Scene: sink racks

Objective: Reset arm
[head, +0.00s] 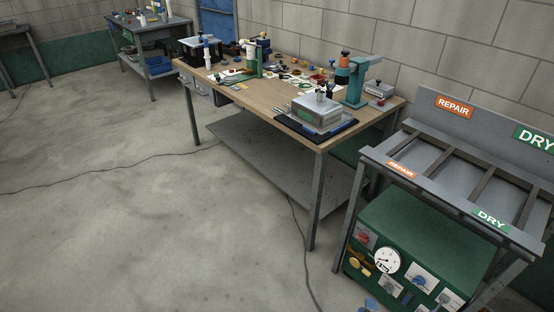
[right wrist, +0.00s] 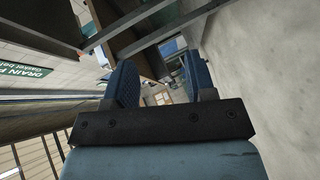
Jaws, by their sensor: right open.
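My right gripper (right wrist: 160,80) shows in the right wrist view with its two blue ridged fingers spread apart. Nothing is held between them. In the head view only a small blue bit of my right gripper (head: 371,304) shows at the bottom edge, in front of the green cabinet. My left gripper is in neither view.
A wooden workbench (head: 285,112) with tools and boxes stands in the middle. The rack (head: 428,165) with REPAIR and DRY labels stands at right, above a green cabinet (head: 410,235) with a gauge. A cable (head: 110,163) crosses the floor.

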